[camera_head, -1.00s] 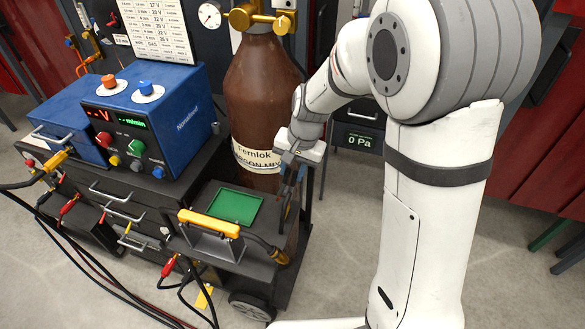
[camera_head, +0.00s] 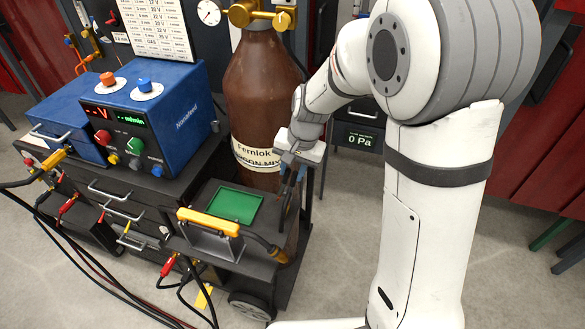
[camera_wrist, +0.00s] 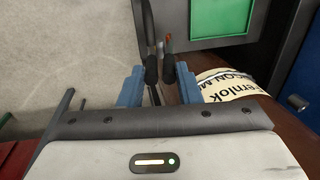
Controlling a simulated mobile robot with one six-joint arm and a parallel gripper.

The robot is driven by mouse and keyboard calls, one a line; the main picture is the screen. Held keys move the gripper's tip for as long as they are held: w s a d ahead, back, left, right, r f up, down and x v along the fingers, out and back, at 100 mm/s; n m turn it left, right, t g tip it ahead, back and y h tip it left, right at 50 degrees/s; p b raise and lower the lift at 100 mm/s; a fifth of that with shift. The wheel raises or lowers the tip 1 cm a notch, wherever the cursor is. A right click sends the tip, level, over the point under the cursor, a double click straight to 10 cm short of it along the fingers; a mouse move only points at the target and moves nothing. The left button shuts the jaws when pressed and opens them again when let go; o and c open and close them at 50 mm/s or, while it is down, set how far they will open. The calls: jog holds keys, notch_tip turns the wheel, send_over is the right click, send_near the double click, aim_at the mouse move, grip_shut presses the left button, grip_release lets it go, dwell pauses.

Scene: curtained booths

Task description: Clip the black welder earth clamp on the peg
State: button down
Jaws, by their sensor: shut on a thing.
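My gripper (camera_head: 290,168) is beside the brown gas cylinder, over the right edge of the cart's low shelf. In the wrist view my gripper (camera_wrist: 160,69) has its dark fingertips close together around a narrow dark object. This appears to be the black earth clamp (camera_head: 285,203), a slim dark shape hanging below the fingers. In the wrist view its dark strip (camera_wrist: 148,22) runs up past the fingertips, with a small orange-red bit beside it. The clamp's jaws are too small to read. I cannot make out the peg with certainty.
The brown cylinder (camera_head: 259,100) stands close behind my gripper. A green pad (camera_head: 235,205) lies on the shelf, with a yellow handle (camera_head: 208,222) in front. The blue welder (camera_head: 155,115) stands at left. Red clamps (camera_head: 168,265) and black cables hang along the cart's front.

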jog(key=shift+f+b, duration=1.35)
jog(key=shift+f, duration=0.45)
dwell(0.4)
dwell(0.5)
jog(key=c, duration=1.5)
grip_release()
jog(key=shift+c, duration=0.2)
jog(key=o, duration=0.4)
jog(key=shift+c, duration=0.2)
